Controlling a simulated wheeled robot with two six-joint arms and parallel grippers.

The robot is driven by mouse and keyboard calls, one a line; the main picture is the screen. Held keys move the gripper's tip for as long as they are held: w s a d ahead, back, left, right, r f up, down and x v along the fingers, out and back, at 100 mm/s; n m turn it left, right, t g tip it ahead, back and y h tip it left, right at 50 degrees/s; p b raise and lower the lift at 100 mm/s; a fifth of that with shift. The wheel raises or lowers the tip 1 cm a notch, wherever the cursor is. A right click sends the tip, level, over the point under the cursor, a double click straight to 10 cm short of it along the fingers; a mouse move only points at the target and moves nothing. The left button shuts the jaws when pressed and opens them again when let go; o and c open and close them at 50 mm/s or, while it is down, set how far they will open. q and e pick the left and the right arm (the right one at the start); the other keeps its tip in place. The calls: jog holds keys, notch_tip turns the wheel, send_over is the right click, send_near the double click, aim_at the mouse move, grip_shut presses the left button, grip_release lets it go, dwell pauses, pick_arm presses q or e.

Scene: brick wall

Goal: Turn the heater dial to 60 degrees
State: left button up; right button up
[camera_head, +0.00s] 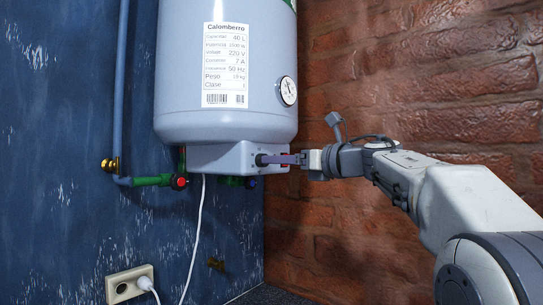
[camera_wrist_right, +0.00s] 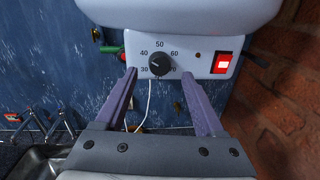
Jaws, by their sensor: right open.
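The heater dial (camera_wrist_right: 160,65) is a round black knob on the heater's light grey control panel (camera_wrist_right: 196,43). Numbers from 30 to 70 are printed around it, with 50 at the top and 60 at upper right. A pale mark on the knob seems to face left, but its exact reading is too small to tell. My right gripper (camera_wrist_right: 157,74) is open, its two purple fingers either side of the dial with gaps. In the head view the dial (camera_head: 260,160) sits at the fingertips of my right gripper (camera_head: 272,159), which comes from the right. My left gripper is not in view.
The tank (camera_head: 225,115) hangs above the panel, with a gauge (camera_head: 288,91) on its side. A lit red switch (camera_wrist_right: 222,63) is right of the dial. A red-and-green valve (camera_head: 180,182) and white cable (camera_head: 196,230) are below left. A brick wall (camera_head: 420,90) stands at right.

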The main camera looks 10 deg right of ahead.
jog(key=x, duration=0.3)
jog(key=shift+w+a+p, duration=0.15)
jog(key=shift+p, duration=0.2)
grip_shut()
